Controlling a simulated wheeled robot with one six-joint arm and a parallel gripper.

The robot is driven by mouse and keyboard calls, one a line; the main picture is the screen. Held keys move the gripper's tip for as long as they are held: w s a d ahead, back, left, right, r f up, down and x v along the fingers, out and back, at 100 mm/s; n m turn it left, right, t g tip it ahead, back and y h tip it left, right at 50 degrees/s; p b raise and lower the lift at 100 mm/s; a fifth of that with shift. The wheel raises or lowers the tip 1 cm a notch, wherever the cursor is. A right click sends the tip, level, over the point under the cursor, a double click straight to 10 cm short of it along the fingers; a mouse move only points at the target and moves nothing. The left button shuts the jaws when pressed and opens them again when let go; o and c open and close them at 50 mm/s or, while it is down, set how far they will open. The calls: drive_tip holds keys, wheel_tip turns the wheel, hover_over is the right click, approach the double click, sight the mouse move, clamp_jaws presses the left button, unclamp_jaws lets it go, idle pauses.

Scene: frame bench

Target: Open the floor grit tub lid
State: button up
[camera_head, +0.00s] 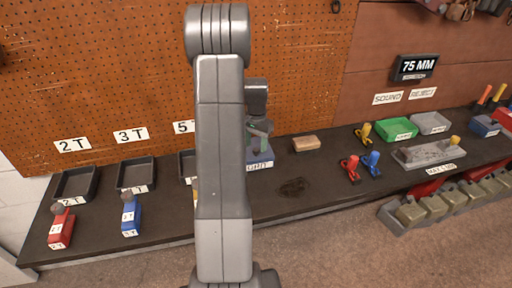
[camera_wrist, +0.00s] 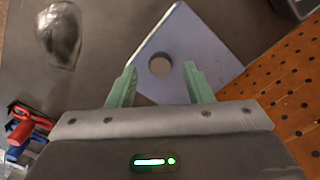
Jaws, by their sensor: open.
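No tub that I can identify as the floor grit tub, and no lid marked as such, shows in either view. My gripper (camera_wrist: 160,85) is open in the wrist view, its two green fingers apart with nothing held between them. A blue-grey plate with a round hole (camera_wrist: 190,45) lies beyond and between the fingertips; I cannot tell the gap to it. In the head view my arm stands upright across the middle, and my gripper (camera_head: 258,132) shows partly behind it, over the dark bench.
The dark bench (camera_head: 225,213) runs along an orange pegboard (camera_head: 130,60). Black trays (camera_head: 75,183), red and blue blocks (camera_head: 131,215), clamps (camera_head: 371,164), a green bin (camera_head: 396,129) and a grey plate (camera_head: 428,153) sit on it. Several lidded containers (camera_head: 430,208) stand low at right. The brown floor (camera_head: 340,255) is clear in front.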

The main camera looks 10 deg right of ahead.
drive_tip(key=shift+f, duration=1.25)
clamp_jaws()
